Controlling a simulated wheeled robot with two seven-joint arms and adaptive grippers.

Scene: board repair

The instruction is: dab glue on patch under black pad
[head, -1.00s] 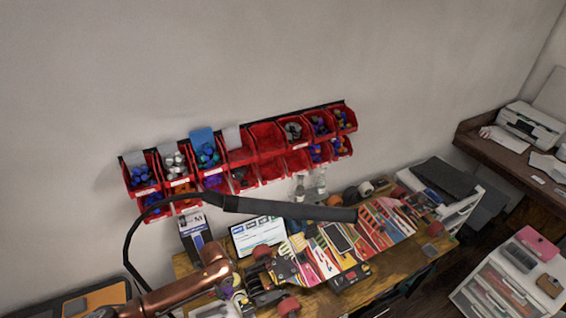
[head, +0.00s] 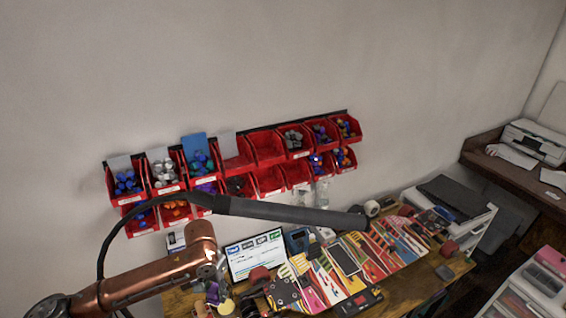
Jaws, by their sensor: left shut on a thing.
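A long skateboard deck with a bright striped print (head: 385,247) lies across the wooden bench, with red wheels (head: 259,273) near its left end. A black rectangular pad (head: 345,258) lies on the middle of the deck. No patch or glue can be told apart for sure at this size. My left gripper (head: 218,292) is low at the left end of the bench, left of the deck and well away from the pad. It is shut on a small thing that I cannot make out. My right gripper is out of view.
A tablet (head: 256,254) stands behind the deck. Red bins (head: 268,148) hang on the wall. White drawers (head: 540,285) stand at the lower right.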

